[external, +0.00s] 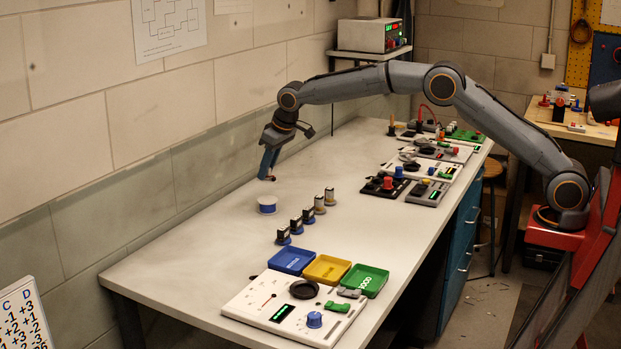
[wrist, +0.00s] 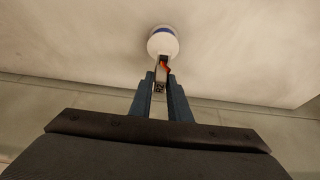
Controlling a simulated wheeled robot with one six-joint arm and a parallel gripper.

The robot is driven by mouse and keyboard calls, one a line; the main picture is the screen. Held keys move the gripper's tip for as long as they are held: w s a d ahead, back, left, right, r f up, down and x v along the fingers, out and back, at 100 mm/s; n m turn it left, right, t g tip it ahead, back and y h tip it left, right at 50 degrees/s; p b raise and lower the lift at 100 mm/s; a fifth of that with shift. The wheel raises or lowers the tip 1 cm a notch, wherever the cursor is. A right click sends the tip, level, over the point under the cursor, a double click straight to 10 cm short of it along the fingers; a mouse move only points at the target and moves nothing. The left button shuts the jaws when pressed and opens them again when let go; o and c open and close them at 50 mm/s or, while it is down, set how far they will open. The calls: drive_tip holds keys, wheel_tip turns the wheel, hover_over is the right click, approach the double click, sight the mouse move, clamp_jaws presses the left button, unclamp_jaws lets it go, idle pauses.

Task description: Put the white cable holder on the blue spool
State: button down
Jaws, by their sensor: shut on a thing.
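The blue spool (external: 267,204) stands on the bench below my gripper (external: 269,177), with white round flanges and a blue band. In the wrist view the spool (wrist: 162,42) shows mostly its white round top, with blue at the far edge. It lies just past the fingertips of my gripper (wrist: 161,79), apart from it in the external view. The fingers are shut on a small part (wrist: 160,86) with a pale side, an orange strip and a dark end. The fingers hide much of it; I cannot make out whether it is the white cable holder.
A row of small blocks on bases (external: 308,214) stands right of the spool. Blue (external: 292,272), yellow (external: 308,279) and green (external: 347,281) trays and a white panel (external: 241,302) lie nearer the front. The bench around the spool is clear; the wall is to the left.

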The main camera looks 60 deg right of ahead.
sight(269, 180)
drive_tip(key=shift+f+p, duration=0.65)
drive_tip(key=shift+f, duration=2.15)
drive_tip(key=shift+f, duration=0.1)
drive_tip(key=c, duration=1.7)
unclamp_jaws()
drive_tip(key=shift+o, duration=0.2)
drive_tip(key=shift+r, duration=0.25)
drive_tip(key=b+v, duration=0.2)
drive_tip(key=v, duration=1)
drive_tip(key=s+d+f+g, duration=0.1)
drive_tip(key=s+d+f, duration=0.2)
drive_tip(key=s, duration=1.3)
drive_tip(key=s+d+f+g, duration=0.1)
drive_tip(key=s+d+f, duration=0.2)
drive_tip(key=s, duration=1.4)
drive_tip(key=s+d+f+g, duration=0.2)
drive_tip(key=s+d+f, duration=0.2)
drive_tip(key=s+f, duration=0.5)
drive_tip(key=s, duration=0.7)
drive_tip(key=shift+s+f, duration=0.2)
drive_tip(key=shift+s, duration=0.1)
